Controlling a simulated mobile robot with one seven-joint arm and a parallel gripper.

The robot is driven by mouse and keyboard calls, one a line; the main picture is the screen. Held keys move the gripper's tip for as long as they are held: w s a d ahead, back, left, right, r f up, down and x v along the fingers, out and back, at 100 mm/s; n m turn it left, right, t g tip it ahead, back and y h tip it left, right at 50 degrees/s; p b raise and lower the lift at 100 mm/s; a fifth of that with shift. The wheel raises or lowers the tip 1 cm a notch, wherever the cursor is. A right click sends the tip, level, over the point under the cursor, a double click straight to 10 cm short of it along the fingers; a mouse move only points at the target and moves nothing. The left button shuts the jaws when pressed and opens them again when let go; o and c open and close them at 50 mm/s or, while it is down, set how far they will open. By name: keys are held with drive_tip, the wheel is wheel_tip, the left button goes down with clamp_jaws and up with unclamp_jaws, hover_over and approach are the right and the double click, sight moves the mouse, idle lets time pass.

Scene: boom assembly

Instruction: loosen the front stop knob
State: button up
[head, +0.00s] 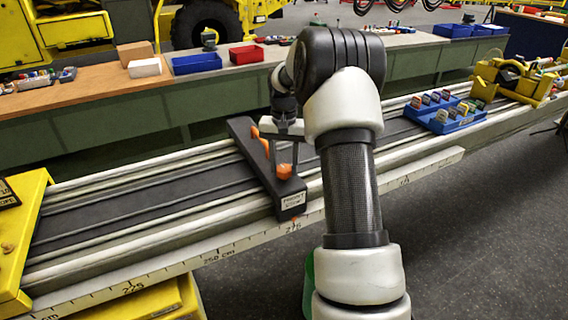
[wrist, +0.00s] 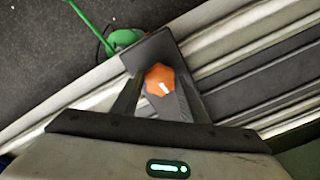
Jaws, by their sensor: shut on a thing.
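The front stop is a black bar (head: 291,188) lying across the rail, with a white label reading "FRONT" at its near end. Its orange knob (head: 284,171) sits near that labelled end. My gripper (head: 284,170) reaches down from above, its two fingers on either side of this knob and shut on it. In the wrist view the faceted orange knob (wrist: 159,80), with a small white mark on top, lies between the fingertips (wrist: 160,84). The bar (wrist: 151,52) shows beyond it. More orange (head: 264,146) shows farther along the bar, partly hidden by my gripper.
The rail (head: 150,192) has a centimetre scale on its near side. A yellow block (head: 22,240) stands at the left end. A blue tray (head: 445,115) with several pieces and a yellow carriage (head: 515,82) sit to the right. A bench with red and blue bins (head: 196,63) runs behind.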

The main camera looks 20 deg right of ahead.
drive_tip(key=n+p, duration=0.1)
drive_tip(key=n, duration=0.3)
drive_tip(key=shift+r, duration=0.1)
drive_tip(key=n+p, duration=0.1)
drive_tip(key=n, duration=0.3)
drive_tip(key=n+p, duration=0.1)
drive_tip(key=n, duration=0.3)
drive_tip(key=shift+n, duration=0.3)
drive_tip(key=n+p, duration=0.1)
drive_tip(key=n, duration=0.2)
drive_tip(key=shift+n, duration=0.3)
drive_tip(key=n+p, duration=0.1)
drive_tip(key=n, duration=0.2)
drive_tip(key=shift+n, duration=0.3)
drive_tip(key=n+p, duration=0.1)
drive_tip(key=n, duration=0.2)
drive_tip(key=shift+n, duration=0.3)
drive_tip(key=n+p, duration=0.1)
drive_tip(key=n, duration=0.2)
drive_tip(key=shift+n, duration=0.3)
drive_tip(key=shift+n+p, duration=0.5)
drive_tip(key=shift+n, duration=1.4)
